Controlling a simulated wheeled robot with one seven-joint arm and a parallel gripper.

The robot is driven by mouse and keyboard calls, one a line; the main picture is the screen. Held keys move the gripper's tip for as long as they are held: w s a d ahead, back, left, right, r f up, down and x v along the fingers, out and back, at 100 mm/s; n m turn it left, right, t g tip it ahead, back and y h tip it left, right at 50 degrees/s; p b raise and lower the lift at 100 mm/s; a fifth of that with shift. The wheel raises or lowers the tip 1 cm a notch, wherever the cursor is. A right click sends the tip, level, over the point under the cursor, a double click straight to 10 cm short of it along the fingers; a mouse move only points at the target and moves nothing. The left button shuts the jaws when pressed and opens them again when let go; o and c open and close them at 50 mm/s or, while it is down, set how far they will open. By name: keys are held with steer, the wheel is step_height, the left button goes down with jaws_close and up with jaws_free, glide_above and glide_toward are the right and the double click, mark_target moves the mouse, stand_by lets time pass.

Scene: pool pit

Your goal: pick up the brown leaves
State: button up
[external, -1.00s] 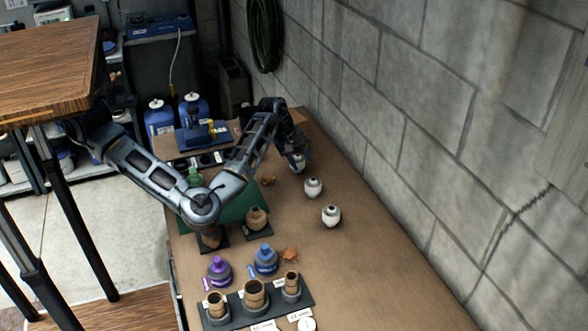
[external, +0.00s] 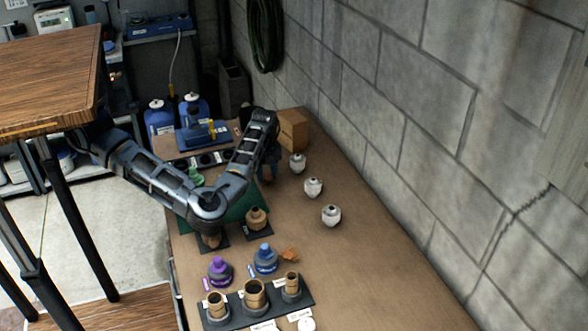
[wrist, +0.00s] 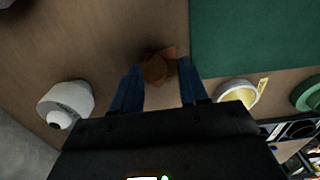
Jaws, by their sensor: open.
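One brown leaf (wrist: 157,68) lies on the brown bench top in the wrist view. My gripper (wrist: 158,80) is open, with its two blue fingers on either side of the leaf's near part. I cannot tell whether they touch it. In the external view my gripper (external: 266,172) points down at the bench, and the arm hides the leaf there. A second brown leaf (external: 290,254) lies on the bench near the front, right of the blue bottle (external: 265,259).
Several white jars (external: 313,187) stand in a row right of my gripper; one shows in the wrist view (wrist: 66,102). A green mat (wrist: 255,38) lies beside the leaf. A cardboard box (external: 293,130) stands by the block wall. The bench's right front is clear.

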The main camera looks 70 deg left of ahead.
steer(key=shift+f, duration=0.55)
jaws_close()
stand_by(0.5)
